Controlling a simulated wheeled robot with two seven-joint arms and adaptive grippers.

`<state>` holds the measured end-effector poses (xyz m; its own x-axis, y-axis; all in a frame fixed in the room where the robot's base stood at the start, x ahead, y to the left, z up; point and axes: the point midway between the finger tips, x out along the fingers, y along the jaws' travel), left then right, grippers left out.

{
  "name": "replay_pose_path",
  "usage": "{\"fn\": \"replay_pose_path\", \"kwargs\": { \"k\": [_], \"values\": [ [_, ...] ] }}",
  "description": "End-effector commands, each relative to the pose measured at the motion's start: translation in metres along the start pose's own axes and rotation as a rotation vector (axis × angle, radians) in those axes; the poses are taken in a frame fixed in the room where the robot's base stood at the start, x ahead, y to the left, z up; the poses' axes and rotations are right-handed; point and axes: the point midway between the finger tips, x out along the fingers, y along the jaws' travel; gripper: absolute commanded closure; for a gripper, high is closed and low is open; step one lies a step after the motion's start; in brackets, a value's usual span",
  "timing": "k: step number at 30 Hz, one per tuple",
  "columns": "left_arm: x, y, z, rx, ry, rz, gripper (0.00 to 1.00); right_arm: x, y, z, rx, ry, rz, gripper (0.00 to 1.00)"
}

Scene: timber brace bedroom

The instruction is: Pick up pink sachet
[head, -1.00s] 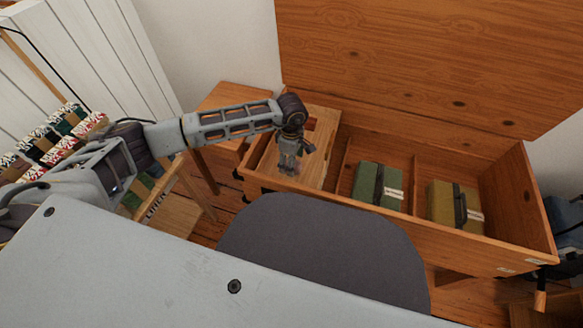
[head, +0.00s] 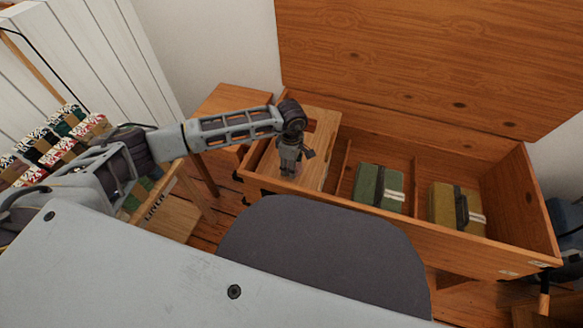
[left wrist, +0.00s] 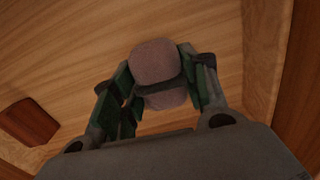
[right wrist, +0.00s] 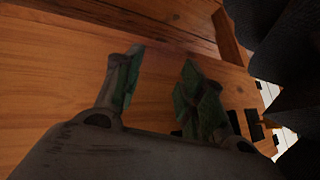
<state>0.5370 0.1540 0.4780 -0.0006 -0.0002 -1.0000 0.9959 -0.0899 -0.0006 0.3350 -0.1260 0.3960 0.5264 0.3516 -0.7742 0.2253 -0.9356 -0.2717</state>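The pink sachet (left wrist: 153,62) is a rounded, dull pink pouch with a dark band across its middle, seen in the left wrist view. It lies on the wooden floor of a tray (head: 325,145) at the left end of the open chest. My left gripper (head: 289,172) points down into this tray; in the left wrist view its spread fingers (left wrist: 155,80) stand on either side of the sachet. I see no clear squeeze on it. In the head view the gripper mostly hides the sachet. My right gripper (right wrist: 165,65) is open and empty in the right wrist view.
The chest (head: 400,232) also holds a green case (head: 370,188) and an olive case (head: 445,205) in separate compartments. Its raised lid (head: 430,60) stands behind. A dark rounded seat or panel (head: 320,250) is in front. A rack of packets (head: 60,140) stands left.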

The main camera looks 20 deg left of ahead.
Motion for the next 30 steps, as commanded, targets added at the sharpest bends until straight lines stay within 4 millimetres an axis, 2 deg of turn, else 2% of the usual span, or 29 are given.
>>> {"fn": "replay_pose_path", "kwargs": {
  "k": [1,3,4,17,23,30],
  "values": [
    [0.000,0.000,0.000,0.000,0.000,0.000,0.69,0.000,0.000,0.001,0.001,-0.001,0.000,0.60],
    [0.000,0.000,0.000,0.000,0.000,0.000,0.78,0.000,0.000,0.002,0.002,-0.003,0.000,0.60],
    [0.000,0.000,0.000,0.000,0.000,0.001,0.79,0.000,0.000,0.002,0.002,-0.003,0.000,0.60],
    [-0.008,0.000,0.000,0.000,0.000,0.001,0.79,-0.003,-0.001,0.007,0.005,-0.016,0.002,0.60],
    [-0.027,0.001,0.000,0.000,0.000,0.003,0.79,-0.009,-0.001,0.005,0.003,-0.028,0.012,0.60],
    [-0.061,0.001,0.000,0.000,-0.001,0.002,0.79,-0.021,-0.004,-0.007,0.004,-0.035,0.025,0.60]
  ]
}}
